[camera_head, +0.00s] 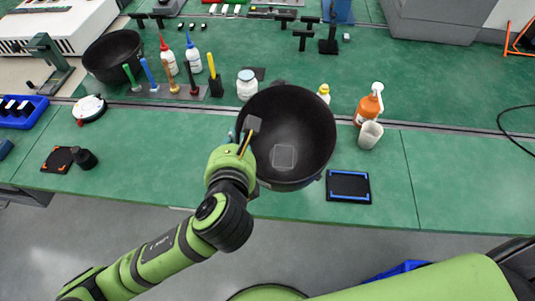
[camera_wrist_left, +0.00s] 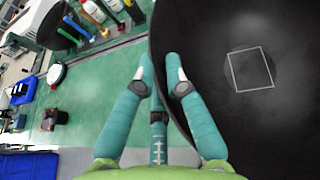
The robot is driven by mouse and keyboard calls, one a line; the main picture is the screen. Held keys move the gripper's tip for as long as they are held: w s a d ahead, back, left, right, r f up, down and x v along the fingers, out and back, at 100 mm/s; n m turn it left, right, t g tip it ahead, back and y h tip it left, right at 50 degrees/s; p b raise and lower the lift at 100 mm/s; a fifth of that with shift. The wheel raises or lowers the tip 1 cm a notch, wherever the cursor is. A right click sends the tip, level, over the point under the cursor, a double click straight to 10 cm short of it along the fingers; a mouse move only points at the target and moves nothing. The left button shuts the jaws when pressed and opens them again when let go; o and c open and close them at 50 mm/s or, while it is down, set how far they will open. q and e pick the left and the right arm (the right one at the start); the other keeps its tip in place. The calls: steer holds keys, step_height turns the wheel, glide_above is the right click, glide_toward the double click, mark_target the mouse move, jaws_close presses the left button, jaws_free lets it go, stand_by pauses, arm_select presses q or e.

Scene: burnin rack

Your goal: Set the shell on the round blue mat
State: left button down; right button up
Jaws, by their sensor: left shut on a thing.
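The shell is a large black bowl-like thing (camera_head: 312,125), open side up, in the middle of the head view over the green bench. A pale square outline shows on its inner bottom. In the left wrist view the shell (camera_wrist_left: 225,110) fills the right side. My left gripper (camera_head: 246,138) is shut on the shell's left rim. Its teal fingers (camera_wrist_left: 160,78) sit on either side of the rim in the left wrist view. I cannot make out the round blue mat; the shell hides the bench beneath it. My right gripper is not in view.
A second black bowl (camera_head: 114,57) stands at the back left. Bottles and upright tools stand behind the shell's left. A white jar (camera_head: 247,85) is close behind it. An orange bottle (camera_head: 369,104), a pale cup (camera_head: 370,135) and a black tray (camera_head: 348,186) are to its right. The right bench is clear.

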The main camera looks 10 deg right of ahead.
arm_select(q)
steer(key=w+a+f+p, duration=0.1)
steer(key=w+a+f, duration=0.4)
steer(key=w+f, duration=0.5)
steer(key=shift+a+f, duration=0.2)
steer(key=shift+f, duration=0.45)
steer(key=c, duration=1.3)
jaws_free()
steer(key=shift+f, duration=0.1)
steer(key=v, duration=1.2)
steer(key=shift+r, duration=0.2)
steer(key=shift+w, duration=0.1)
